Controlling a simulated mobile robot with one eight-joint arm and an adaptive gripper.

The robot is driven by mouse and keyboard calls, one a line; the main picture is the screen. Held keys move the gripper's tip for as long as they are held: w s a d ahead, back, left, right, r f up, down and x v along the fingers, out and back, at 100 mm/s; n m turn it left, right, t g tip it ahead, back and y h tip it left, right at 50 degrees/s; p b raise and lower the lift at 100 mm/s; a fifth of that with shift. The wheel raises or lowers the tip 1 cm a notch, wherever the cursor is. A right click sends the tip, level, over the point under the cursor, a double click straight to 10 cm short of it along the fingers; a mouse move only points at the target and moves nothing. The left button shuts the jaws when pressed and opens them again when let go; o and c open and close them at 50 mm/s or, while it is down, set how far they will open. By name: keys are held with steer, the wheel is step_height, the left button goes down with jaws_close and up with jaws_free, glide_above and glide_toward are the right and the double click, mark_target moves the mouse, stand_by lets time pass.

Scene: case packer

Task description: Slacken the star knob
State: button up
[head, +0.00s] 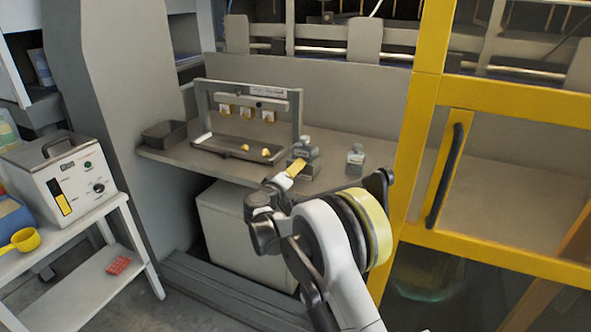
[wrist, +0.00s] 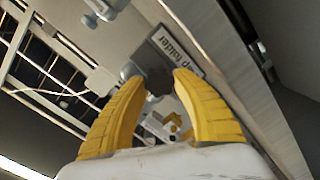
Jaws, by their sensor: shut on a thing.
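The dark star knob (wrist: 159,80) is between the yellow fingertips of my gripper (wrist: 160,76) in the wrist view. The fingers are shut on it from both sides and cover part of its edge. Behind it is a grey fixture with a plate (wrist: 180,50) whose lettering ends in "folder". In the head view my gripper (head: 296,168) is at the front of a grey fixture (head: 305,149) on the bench. The knob itself is hidden or too small to make out there.
A second, similar grey fixture (head: 355,159) stands to the right on the bench (head: 330,181). A grey frame (head: 299,112) with yellow pieces stands to the left. A yellow-framed door (head: 492,183) bounds the right side. A trolley (head: 100,217) stands at the left.

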steer(key=n, duration=0.6)
steer(key=shift+w+h, duration=0.1)
steer(key=shift+h, duration=0.3)
steer(key=n, duration=0.4)
steer(key=shift+f+n, duration=0.1)
steer(key=shift+n, duration=0.3)
steer(key=o, duration=1.2)
steer(key=v, duration=1.2)
steer(key=shift+a, duration=0.15)
steer(key=shift+f, duration=0.1)
